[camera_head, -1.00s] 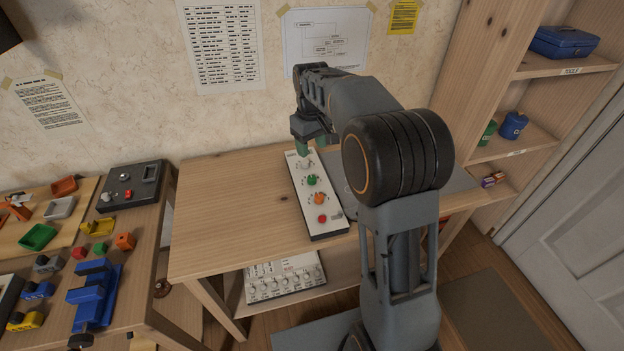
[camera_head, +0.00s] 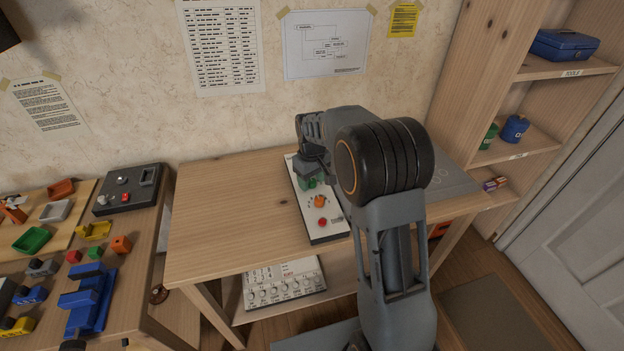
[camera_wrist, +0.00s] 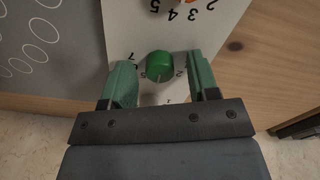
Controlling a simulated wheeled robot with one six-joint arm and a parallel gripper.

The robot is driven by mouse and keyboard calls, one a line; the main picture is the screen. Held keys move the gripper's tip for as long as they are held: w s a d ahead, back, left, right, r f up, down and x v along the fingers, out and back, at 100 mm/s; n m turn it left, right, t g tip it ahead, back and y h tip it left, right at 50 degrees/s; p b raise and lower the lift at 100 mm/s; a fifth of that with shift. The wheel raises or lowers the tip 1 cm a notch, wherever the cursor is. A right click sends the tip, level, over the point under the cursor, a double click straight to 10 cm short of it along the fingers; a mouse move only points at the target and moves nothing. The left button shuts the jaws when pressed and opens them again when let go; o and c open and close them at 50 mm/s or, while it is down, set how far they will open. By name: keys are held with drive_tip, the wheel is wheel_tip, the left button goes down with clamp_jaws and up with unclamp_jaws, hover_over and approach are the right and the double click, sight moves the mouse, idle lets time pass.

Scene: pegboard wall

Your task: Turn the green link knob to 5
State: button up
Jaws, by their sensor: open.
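The green knob (camera_wrist: 160,66) sits on a white panel (camera_wrist: 219,28) with printed numbers around it. In the wrist view a pale pointer line on the knob faces the gripper side, near a printed 5. My gripper (camera_wrist: 161,75) is open, with one green finger on each side of the knob and a gap visible at both sides. In the head view the knob (camera_head: 312,183) is partly hidden by my gripper (camera_head: 308,181). The white panel (camera_head: 333,230) lies on the wooden table.
On the same panel are an orange knob (camera_head: 320,201) and a red button (camera_head: 323,222). A grey sheet with circles (camera_head: 448,176) lies right of the panel. The table (camera_head: 230,205) is clear to the left. A knobbed device (camera_head: 285,284) sits on the lower shelf.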

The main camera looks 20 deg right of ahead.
drive_tip(key=shift+c, duration=0.2)
drive_tip(key=c, duration=0.9)
drive_tip(key=shift+m, duration=0.3)
drive_tip(key=shift+r+m+p, duration=0.1)
drive_tip(key=shift+m+p, duration=0.5)
drive_tip(key=shift+m, duration=0.3)
drive_tip(key=shift+m+p, duration=0.5)
drive_tip(key=shift+m, duration=1.2)
drive_tip(key=o, duration=0.9)
